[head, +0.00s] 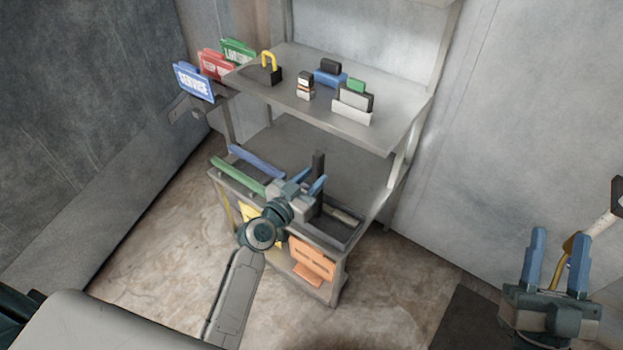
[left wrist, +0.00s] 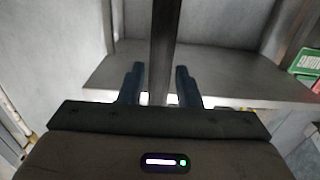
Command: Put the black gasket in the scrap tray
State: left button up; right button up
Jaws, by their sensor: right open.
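My left gripper (head: 309,181) is over the lower level of the rack, with its two blue fingers apart. My right gripper (head: 560,262) is open and empty at the far right.
The upper shelf (head: 310,115) holds a yellow-and-black padlock (head: 270,68) and several small blocks. Blue, red and green signs (head: 194,82) stick out at its left. A green bar (head: 238,176) and a blue bar (head: 256,161) edge the lower level. An orange sign (head: 312,260) hangs below.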

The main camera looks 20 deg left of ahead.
pick_arm(q)
jog(key=shift+o, duration=0.9)
